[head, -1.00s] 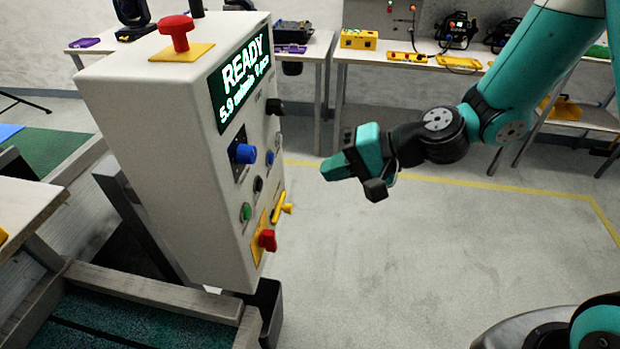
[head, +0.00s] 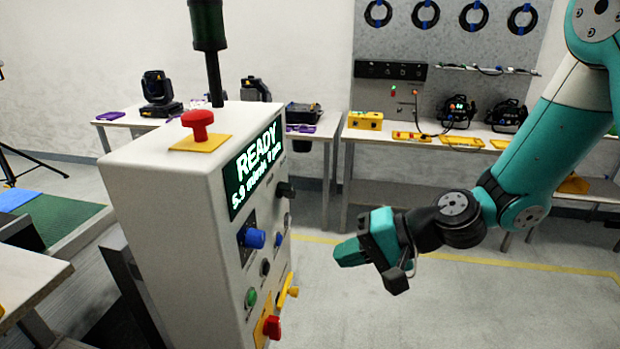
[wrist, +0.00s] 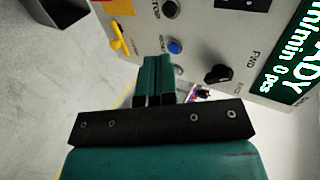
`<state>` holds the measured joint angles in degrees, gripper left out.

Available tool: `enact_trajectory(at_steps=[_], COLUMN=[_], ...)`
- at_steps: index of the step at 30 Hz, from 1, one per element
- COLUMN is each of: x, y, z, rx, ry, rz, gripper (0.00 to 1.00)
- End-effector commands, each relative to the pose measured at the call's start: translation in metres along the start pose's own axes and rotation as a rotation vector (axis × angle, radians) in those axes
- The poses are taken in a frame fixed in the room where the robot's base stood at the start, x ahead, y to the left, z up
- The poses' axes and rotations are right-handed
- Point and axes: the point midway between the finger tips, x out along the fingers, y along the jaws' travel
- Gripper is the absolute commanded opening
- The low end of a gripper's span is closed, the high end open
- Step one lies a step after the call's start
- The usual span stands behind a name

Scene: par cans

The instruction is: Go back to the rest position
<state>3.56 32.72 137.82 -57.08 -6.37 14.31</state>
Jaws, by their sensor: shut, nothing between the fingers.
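My gripper (head: 350,252) is shut and empty in the head view. It hangs in the air to the right of the white control box (head: 165,225), apart from it, with its fingers pointing left toward the box's panel. In the wrist view my gripper's teal fingers (wrist: 157,62) are together, with the box's panel (wrist: 205,35) beyond them. My teal arm comes down from the upper right of the head view.
The box carries a lit READY screen (head: 252,170), a red mushroom button (head: 198,125), a blue knob (head: 252,238), a green button (head: 251,298) and a red switch (head: 271,327). A bench (head: 345,135) with lamps stands behind. Floor right of the box is clear.

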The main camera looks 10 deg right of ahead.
Motion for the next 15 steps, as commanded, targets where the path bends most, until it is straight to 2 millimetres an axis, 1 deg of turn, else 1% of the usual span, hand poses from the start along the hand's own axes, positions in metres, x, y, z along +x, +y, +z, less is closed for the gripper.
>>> enact_trajectory(at_steps=[2, 5, 6, 8, 9, 12, 15], x=[-0.005, -0.018, -0.025, -0.039, -0.049, -0.076, -0.100], y=[-0.011, -0.027, -0.032, -0.038, -0.041, -0.044, -0.044], z=[0.013, 0.039, 0.053, 0.073, 0.086, 0.113, 0.134], rx=[-0.076, -0.230, -0.302, -0.409, -0.476, -0.618, -0.717], ry=[-0.036, -0.113, -0.149, -0.203, -0.235, -0.302, -0.349], rz=[0.031, 0.112, 0.154, 0.224, 0.271, 0.382, 0.473], gripper=[0.00, 0.00, 0.00, 0.00, 0.00, 0.00, 0.00])
